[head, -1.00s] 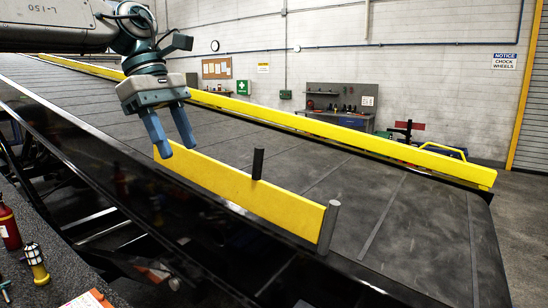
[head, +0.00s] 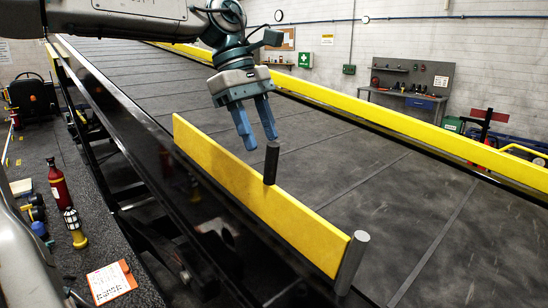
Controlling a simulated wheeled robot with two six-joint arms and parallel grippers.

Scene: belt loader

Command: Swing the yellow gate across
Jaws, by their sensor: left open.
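The yellow gate (head: 250,197) is a long flat panel lying along the near edge of the dark conveyor belt (head: 405,195). Its near right end meets a grey post (head: 351,262). A dark upright handle (head: 271,163) stands at about the middle of the gate. My left gripper (head: 260,143) is open with its blue fingers pointing down. In the picture its fingertips are just above and left of the handle, with nothing between them. Whether they touch the gate cannot be told. My right gripper is not in view.
A yellow rail (head: 390,122) runs along the belt's far side. A workbench (head: 408,98) stands by the back wall. The belt is bare.

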